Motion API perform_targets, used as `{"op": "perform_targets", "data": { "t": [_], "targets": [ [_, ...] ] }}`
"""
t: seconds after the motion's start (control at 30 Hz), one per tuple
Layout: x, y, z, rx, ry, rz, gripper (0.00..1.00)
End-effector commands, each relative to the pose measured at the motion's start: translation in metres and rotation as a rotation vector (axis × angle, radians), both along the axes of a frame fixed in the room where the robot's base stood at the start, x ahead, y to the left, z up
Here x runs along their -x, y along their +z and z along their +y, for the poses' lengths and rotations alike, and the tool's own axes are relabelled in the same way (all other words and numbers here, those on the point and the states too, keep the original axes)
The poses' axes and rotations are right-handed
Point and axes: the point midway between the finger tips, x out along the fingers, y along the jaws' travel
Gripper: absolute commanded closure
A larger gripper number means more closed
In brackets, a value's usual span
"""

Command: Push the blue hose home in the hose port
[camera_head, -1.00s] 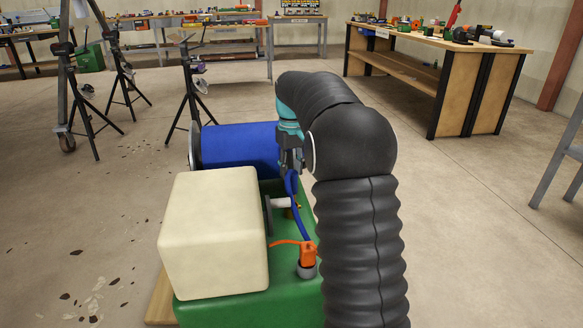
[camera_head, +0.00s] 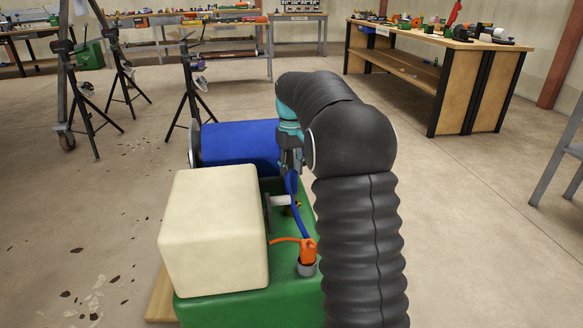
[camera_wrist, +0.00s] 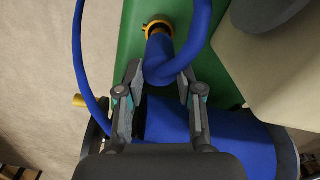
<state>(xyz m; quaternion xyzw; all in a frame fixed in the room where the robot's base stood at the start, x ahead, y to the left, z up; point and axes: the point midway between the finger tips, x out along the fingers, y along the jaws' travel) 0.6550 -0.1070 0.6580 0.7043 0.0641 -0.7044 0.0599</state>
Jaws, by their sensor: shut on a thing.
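The blue hose (camera_wrist: 160,66) is between the two fingertips of my gripper (camera_wrist: 158,86), which is shut on it close to its end. In the wrist view the hose end points at the brass-coloured hose port (camera_wrist: 158,23) on the green machine body. The end meets the port's ring and seems to be at its mouth; how deep it sits I cannot tell. The rest of the hose loops away on both sides. In the head view my gripper (camera_head: 290,158) is above the green body, with the hose (camera_head: 300,213) hanging below it and the port mostly hidden.
A cream block (camera_head: 213,230) stands left of the hose on the green body (camera_head: 235,308). A blue cylinder (camera_head: 240,145) lies behind. An orange fitting (camera_head: 308,252) with an orange cable is in front. Tripod stands (camera_head: 190,90) and a workbench (camera_head: 435,75) are farther off.

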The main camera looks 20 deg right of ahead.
Motion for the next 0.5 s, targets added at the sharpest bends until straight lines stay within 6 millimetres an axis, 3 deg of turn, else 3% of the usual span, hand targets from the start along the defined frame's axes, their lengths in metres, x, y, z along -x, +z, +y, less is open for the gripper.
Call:
{"op": "perform_targets", "data": {
  "t": [0.5],
  "targets": [
    [0.0, -0.0103, 0.0, 0.0, 0.0, 0.0, 1.0]
  ]
}}
